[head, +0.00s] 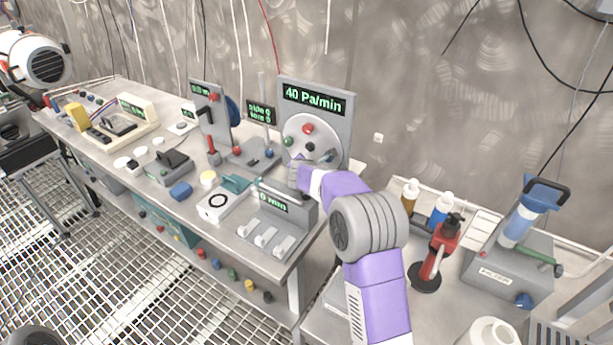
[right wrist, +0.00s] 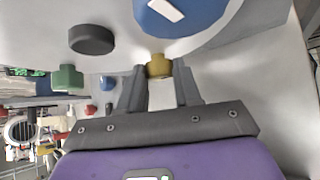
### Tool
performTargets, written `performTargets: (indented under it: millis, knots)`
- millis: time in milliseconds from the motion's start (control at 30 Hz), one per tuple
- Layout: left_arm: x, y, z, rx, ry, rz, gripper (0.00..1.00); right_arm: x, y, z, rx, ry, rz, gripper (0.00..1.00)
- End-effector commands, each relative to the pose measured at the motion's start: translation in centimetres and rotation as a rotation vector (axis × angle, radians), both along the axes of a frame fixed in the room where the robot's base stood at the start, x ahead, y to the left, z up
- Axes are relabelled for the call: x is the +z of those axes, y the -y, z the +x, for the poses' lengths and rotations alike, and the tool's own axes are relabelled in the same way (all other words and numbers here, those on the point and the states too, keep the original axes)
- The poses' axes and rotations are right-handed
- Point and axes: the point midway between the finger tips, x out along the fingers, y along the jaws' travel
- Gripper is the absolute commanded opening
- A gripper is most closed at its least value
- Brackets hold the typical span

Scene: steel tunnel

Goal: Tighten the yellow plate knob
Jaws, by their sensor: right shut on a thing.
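The yellow plate knob (right wrist: 159,66) shows in the right wrist view, at the edge of the pale round plate (right wrist: 45,30). My right gripper (right wrist: 160,70) has one finger on each side of it and is shut on it. In the head view the plate (head: 291,128) is on the upright panel under the "40 Pa/min" display (head: 314,99). My right arm reaches to its lower part, and the yellow knob and fingertips are hidden there. My left gripper is not in view.
A black knob (right wrist: 92,40), a green knob (right wrist: 67,78) and a large blue round part (right wrist: 185,18) are near the gripper. A red knob (head: 308,129) is on the plate. A grey "0 mm" box (head: 284,210) stands below my right forearm.

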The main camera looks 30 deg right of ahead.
Motion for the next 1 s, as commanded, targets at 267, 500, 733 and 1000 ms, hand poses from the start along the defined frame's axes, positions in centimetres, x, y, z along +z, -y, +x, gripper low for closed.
performTargets:
  millis: [267,500,733,1000]
  knots:
    - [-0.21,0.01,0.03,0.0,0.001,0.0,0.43,0.14,0.0,-0.08,0.004,0.037,0.026,0.03]
    - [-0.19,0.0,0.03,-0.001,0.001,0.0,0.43,0.15,-0.01,-0.07,0.003,0.036,0.026,0.38]
    - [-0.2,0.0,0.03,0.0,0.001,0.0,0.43,0.09,-0.02,-0.08,0.002,0.035,0.026,0.59]
    - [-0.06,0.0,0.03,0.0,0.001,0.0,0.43,0.11,0.0,-0.05,0.002,0.027,0.02,0.59]
